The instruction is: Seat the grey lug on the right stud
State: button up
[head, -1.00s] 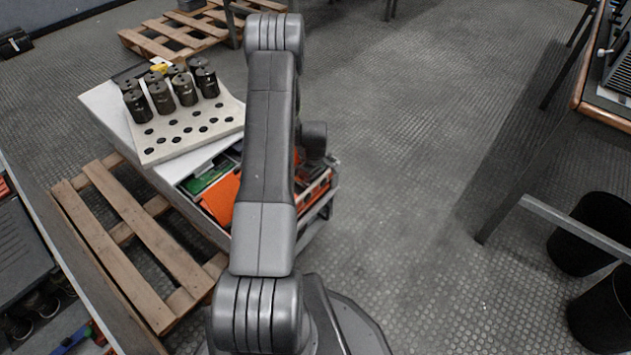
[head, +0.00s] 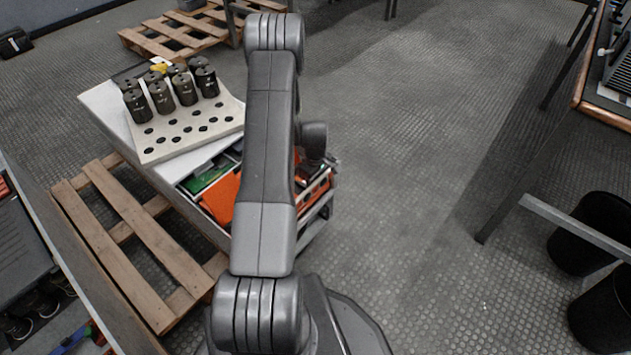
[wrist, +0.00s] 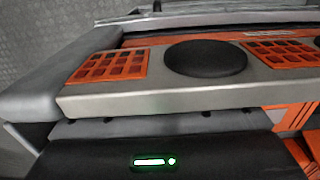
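I cannot make out the grey lug or the right stud in either view. In the wrist view, a black disc (wrist: 205,58) sits between two orange grilles (wrist: 110,65) on a pale grey housing (wrist: 170,100). A dark block with a lit green indicator (wrist: 154,162) fills the bottom; it may be part of my gripper. No fingertips can be told apart. In the head view, my arm hides most of what is around my gripper, over the right end of the bench with orange parts (head: 222,195). Whether it holds anything does not show.
A pale plate with rows of holes (head: 160,153) lies tilted on the white bench (head: 105,97), with several dark cylinders at its far side. A wooden pallet (head: 150,250) lies at front left. Black bins (head: 590,235) stand at right. Open floor (head: 410,150) lies between.

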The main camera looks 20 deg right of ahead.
jog(key=shift+r, duration=0.15)
notch_tip(320, 180, up, 14)
jog(key=p, duration=0.3)
jog(key=shift+f+p, duration=0.2)
jog(key=shift+p, duration=0.15)
jog(key=shift+f, duration=0.15)
notch_tip(320, 180, down, 14)
jog(key=b, duration=0.3)
jog(key=shift+r+b, duration=0.2)
jog(key=shift+b, duration=0.2)
jog(key=shift+r, duration=0.1)
jog(key=shift+r, duration=0.1)
